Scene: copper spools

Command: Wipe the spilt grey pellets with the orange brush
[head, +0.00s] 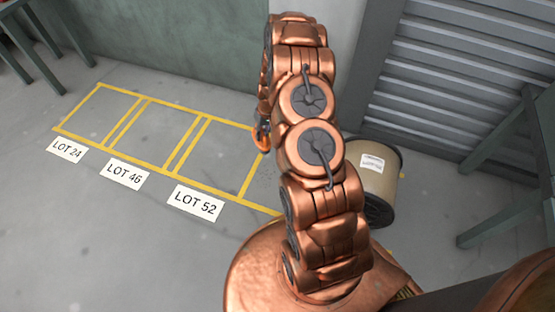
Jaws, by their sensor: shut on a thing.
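The orange brush (263,138) shows as a small orange patch at the left edge of my arm, low over the right end of the yellow floor marking. My gripper (263,122) is mostly hidden behind my arm; only a narrow part of it shows, just above the brush, and it is shut on the brush. The spilt grey pellets (266,176) show as faint dark specks on the grey floor, just below the brush in the picture and left of my arm. Whether the brush touches the floor or the pellets cannot be told.
Yellow floor bays (150,103) carry labels LOT 24 (66,150), LOT 46 (124,173) and LOT 52 (195,202). A large spool (378,178) stands right of my arm by the shutter (455,75). Green-grey frames stand at the upper left and right. Floor at the lower left is clear.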

